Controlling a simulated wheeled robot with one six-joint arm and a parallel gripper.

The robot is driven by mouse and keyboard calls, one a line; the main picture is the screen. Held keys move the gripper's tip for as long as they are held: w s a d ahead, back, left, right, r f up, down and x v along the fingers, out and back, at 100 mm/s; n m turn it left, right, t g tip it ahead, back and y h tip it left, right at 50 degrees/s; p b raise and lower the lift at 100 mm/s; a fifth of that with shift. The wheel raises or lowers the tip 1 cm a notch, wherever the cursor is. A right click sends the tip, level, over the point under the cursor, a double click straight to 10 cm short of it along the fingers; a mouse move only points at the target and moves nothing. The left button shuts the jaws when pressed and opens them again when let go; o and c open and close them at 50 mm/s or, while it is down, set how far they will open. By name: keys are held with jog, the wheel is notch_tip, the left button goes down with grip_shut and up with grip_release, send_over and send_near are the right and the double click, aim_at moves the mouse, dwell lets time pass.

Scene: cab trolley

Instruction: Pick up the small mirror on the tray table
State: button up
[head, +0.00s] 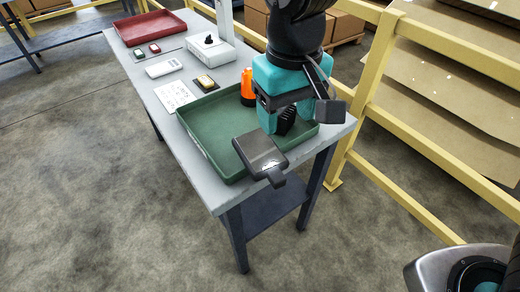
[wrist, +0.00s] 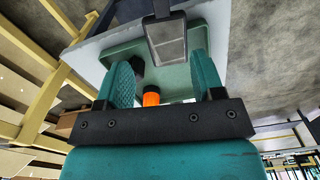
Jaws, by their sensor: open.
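The small mirror (head: 259,152) is a dark rectangular plate with a short stem. In the head view it appears at the near rim of the green tray (head: 205,151), its stem pointing toward the table's front edge. Its grey face in a dark frame shows in the wrist view (wrist: 168,42), ahead of and between the fingers. My gripper (head: 287,122) is above the tray, behind and right of the mirror. In the wrist view my gripper (wrist: 166,68) has its teal fingers wide apart with nothing held between them. Whether the mirror touches the tray is unclear.
An orange object (head: 247,90) stands by the tray's far side. A black object (wrist: 139,67) is partly hidden by a finger. A paper sheet (head: 172,97), a grey box (head: 212,54) and a red tray (head: 135,31) lie farther back. A yellow railing (head: 365,85) runs on the right.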

aim_at(278, 177)
notch_tip(278, 177, down, 17)
jog(key=shift+a+f+p, duration=0.15)
jog(key=shift+f+p, duration=0.05)
jog(key=shift+p, duration=0.4)
grip_shut()
